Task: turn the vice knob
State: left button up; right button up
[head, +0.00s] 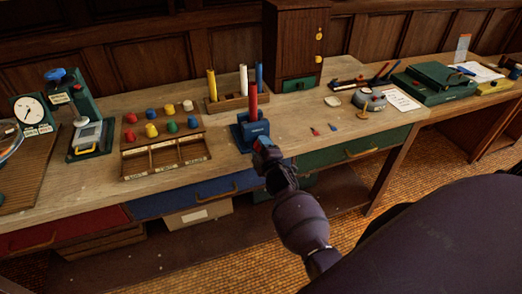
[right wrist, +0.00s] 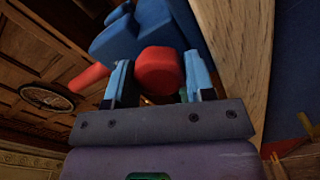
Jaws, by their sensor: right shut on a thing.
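The blue vice (head: 258,129) stands at the front edge of the workbench, with a red rod (head: 253,100) upright in it. My right gripper (head: 264,147) reaches it from the front and is shut on the vice's red knob (right wrist: 159,68). In the right wrist view, the two light-blue fingers lie on either side of the knob, with the blue vice body (right wrist: 140,38) just beyond. In the head view, my gripper mostly covers the knob. My left gripper is not in view.
Left of the vice is a wooden tray (head: 163,172) with several coloured pegs. Behind are a rack (head: 226,103) with coloured rods and a wooden cabinet (head: 293,45). Drawer handles (head: 362,152) project below.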

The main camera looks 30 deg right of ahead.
jog(key=shift+f+n+b, duration=0.1)
jog(key=shift+n+b, duration=0.5)
jog(key=shift+n, duration=1)
jog(key=o, duration=0.9)
jog(key=shift+s, duration=0.1)
